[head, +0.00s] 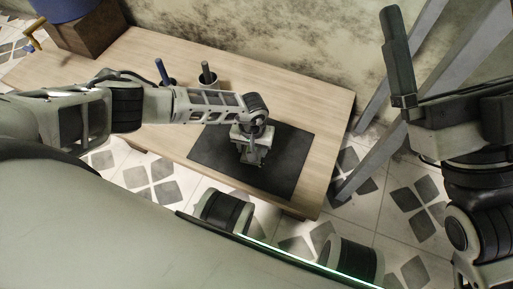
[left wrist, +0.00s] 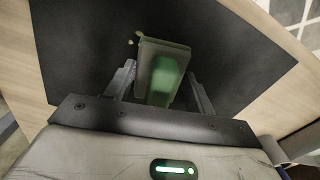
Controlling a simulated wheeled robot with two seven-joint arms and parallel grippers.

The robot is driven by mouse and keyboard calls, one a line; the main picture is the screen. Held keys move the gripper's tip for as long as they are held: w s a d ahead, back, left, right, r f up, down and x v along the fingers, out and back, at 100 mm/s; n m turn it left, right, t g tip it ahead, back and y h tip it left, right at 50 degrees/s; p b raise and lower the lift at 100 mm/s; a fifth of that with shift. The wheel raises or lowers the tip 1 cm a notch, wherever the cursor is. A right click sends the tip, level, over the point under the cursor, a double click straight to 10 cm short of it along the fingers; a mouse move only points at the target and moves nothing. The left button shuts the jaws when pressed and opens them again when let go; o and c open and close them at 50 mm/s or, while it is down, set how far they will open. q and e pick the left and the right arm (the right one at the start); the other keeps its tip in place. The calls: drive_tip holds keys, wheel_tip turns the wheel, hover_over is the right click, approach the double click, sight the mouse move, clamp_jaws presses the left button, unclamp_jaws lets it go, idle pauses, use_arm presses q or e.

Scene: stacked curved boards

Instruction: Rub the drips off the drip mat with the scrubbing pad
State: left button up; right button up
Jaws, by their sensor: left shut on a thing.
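The black drip mat (head: 288,165) lies flat on the wooden table; it also fills much of the left wrist view (left wrist: 85,50). My left gripper (head: 252,156) is over the middle of the mat, pointing down. In the left wrist view its fingers (left wrist: 161,90) are shut on the green scrubbing pad (left wrist: 158,50). I cannot tell whether the pad touches the mat. A few small pale drips (left wrist: 135,38) show on the mat at the pad's upper left corner. Any drips under the pad are hidden.
Behind my left forearm stand a cup (head: 208,83) with a dark handle in it and a blue-handled item (head: 160,71). A brown box (head: 83,32) with a blue container (head: 72,8) stands at the far left. The table right of the mat is clear.

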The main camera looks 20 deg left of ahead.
sight(266, 160)
use_arm(q)
drive_tip(key=shift+w+a, duration=0.1)
drive_tip(key=shift+a, duration=1.4)
drive_tip(key=shift+d+f, duration=0.15)
drive_tip(key=shift+d, duration=1.95)
drive_tip(key=shift+s+d, duration=0.15)
drive_tip(key=shift+d, duration=0.75)
drive_tip(key=shift+s+d, duration=0.1)
drive_tip(key=shift+d, duration=0.8)
drive_tip(key=shift+a+r, duration=0.1)
drive_tip(key=shift+r, duration=0.1)
drive_tip(key=shift+w+r+p, duration=0.1)
drive_tip(key=shift+r+p, duration=0.55)
drive_tip(key=shift+a+r+p, duration=0.1)
drive_tip(key=shift+r+p, duration=1.75)
drive_tip(key=shift+r, duration=0.45)
